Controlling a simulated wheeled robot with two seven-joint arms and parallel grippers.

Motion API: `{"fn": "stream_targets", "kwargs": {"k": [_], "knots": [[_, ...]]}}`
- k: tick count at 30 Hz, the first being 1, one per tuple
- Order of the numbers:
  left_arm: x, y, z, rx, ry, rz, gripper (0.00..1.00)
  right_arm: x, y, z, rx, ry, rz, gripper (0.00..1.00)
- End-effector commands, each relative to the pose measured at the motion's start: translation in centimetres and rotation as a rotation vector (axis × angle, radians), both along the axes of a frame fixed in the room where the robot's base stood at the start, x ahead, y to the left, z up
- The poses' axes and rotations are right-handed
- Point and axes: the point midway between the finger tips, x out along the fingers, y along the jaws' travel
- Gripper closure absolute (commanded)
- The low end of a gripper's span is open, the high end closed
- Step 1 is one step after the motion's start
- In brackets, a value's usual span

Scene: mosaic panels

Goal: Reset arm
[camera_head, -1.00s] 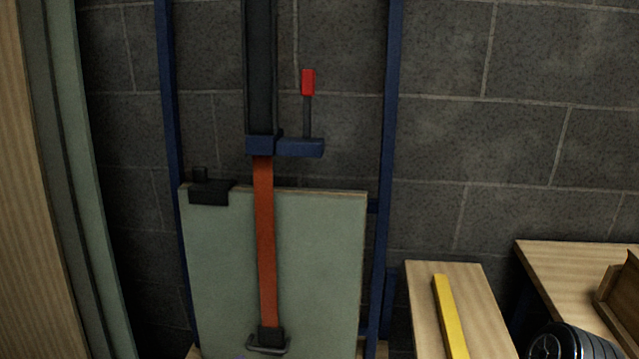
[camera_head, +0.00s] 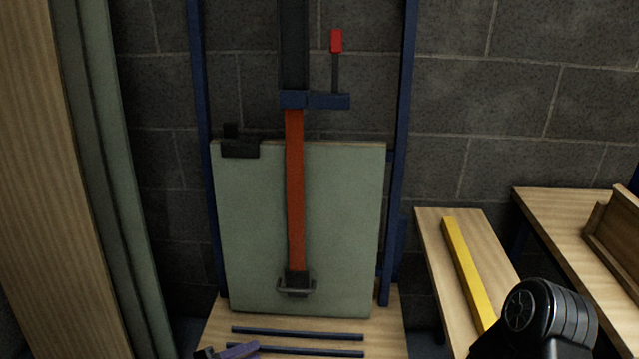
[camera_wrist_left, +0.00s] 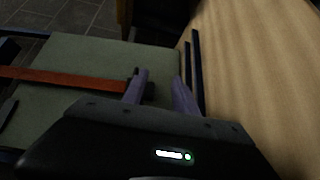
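My left gripper (camera_head: 228,352) shows only in part at the bottom edge of the head view, with purple fingers. In the left wrist view its two fingers (camera_wrist_left: 160,77) stand apart with nothing seen between them, so it is open and empty. It is in front of the grey-green panel (camera_head: 340,230), near two dark rods (camera_head: 300,334) lying on the wooden surface (camera_head: 385,318). My right gripper is not in view; a black joint of my arm shows at the lower right.
The panel stands upright between blue posts (camera_head: 400,150). A yellow strip (camera_head: 465,270) lies on a narrow wooden board (camera_head: 437,290). A wooden table (camera_head: 560,220) stands at the right.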

Motion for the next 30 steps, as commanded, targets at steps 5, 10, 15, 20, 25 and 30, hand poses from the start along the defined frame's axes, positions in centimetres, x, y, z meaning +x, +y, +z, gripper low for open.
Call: {"fn": "stream_targets", "kwargs": {"k": [5,10,15,20,25,30], "knots": [[-3.2,-5.0,-2.4,0.080,0.121,-0.125,0.66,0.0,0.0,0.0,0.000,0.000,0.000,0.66],[-8.8,-10.1,-5.9,0.231,0.280,-0.274,0.66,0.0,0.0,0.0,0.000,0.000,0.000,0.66],[-18.2,-13.3,-10.3,0.538,0.445,-0.433,0.66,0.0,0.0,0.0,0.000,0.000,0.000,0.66],[-24.6,-12.2,-12.3,0.829,0.478,-0.467,0.66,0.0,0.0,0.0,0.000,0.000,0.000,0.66],[-27.7,-10.6,-11.9,1.001,0.417,-0.432,0.66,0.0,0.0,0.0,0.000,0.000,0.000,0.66],[-28.7,-10.0,-8.5,1.057,0.356,-0.387,0.66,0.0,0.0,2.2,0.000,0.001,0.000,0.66]]}}
